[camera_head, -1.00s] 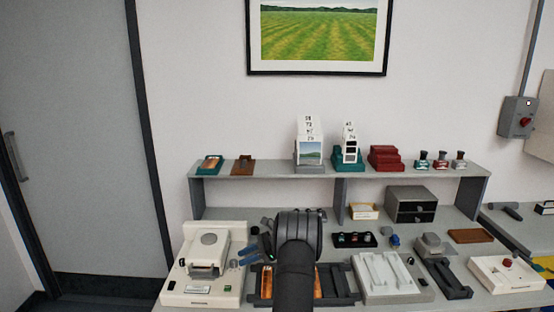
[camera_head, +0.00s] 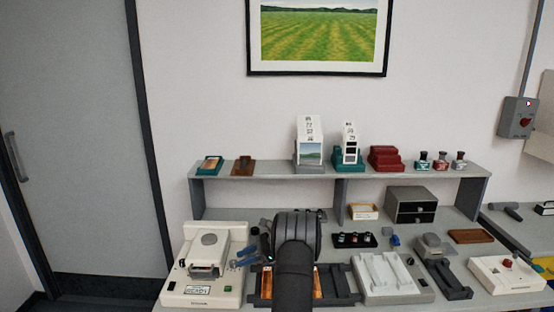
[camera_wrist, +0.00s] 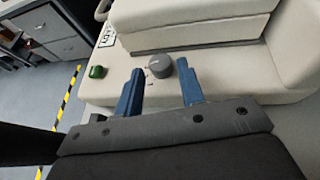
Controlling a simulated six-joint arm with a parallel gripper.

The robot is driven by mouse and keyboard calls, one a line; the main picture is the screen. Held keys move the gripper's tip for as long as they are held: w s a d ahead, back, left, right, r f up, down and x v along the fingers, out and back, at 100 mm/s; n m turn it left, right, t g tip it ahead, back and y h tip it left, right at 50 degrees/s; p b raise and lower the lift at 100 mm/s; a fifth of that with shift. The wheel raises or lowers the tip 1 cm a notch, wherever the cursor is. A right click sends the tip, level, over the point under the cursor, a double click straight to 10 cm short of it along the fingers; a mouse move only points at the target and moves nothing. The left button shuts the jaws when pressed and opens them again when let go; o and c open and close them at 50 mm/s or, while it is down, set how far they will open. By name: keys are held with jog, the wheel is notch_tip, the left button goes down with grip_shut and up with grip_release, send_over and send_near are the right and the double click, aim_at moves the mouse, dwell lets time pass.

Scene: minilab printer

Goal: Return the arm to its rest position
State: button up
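My gripper (camera_head: 246,257) shows its blue fingers just right of a cream machine (camera_head: 231,240) at the left of the bench. My dark arm rises in front of the bench and hides part of it. Beyond the fingers are the cream machine (camera_wrist: 225,65), a dark round knob (camera_wrist: 160,66) and a green button (camera_wrist: 97,72). I cannot tell how far the fingers are from the machine.
A dark rack with orange strips (camera_head: 334,284) lies behind and beside my arm. A pale grey tray (camera_head: 400,290) stands to its right. A grey shelf (camera_head: 290,171) with small items runs along the back. Floor with yellow-black tape (camera_wrist: 66,97) shows in the wrist view.

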aim_at(234, 262)
jog(key=v, duration=1.4)
jog(key=x, duration=1.7)
jog(key=shift+s+d+r+m+t, duration=0.1)
jog(key=shift+m+t, duration=0.5)
jog(key=shift+t, duration=0.1)
jog(key=m+t, duration=0.4)
jog(key=m+t+h, duration=0.1)
jog(key=t, duration=0.1)
jog(key=shift+s+m+t, duration=0.3)
jog(key=shift+s+m, duration=0.1)
jog(key=v, duration=1.3)
grip_shut()
dwell(1.1)
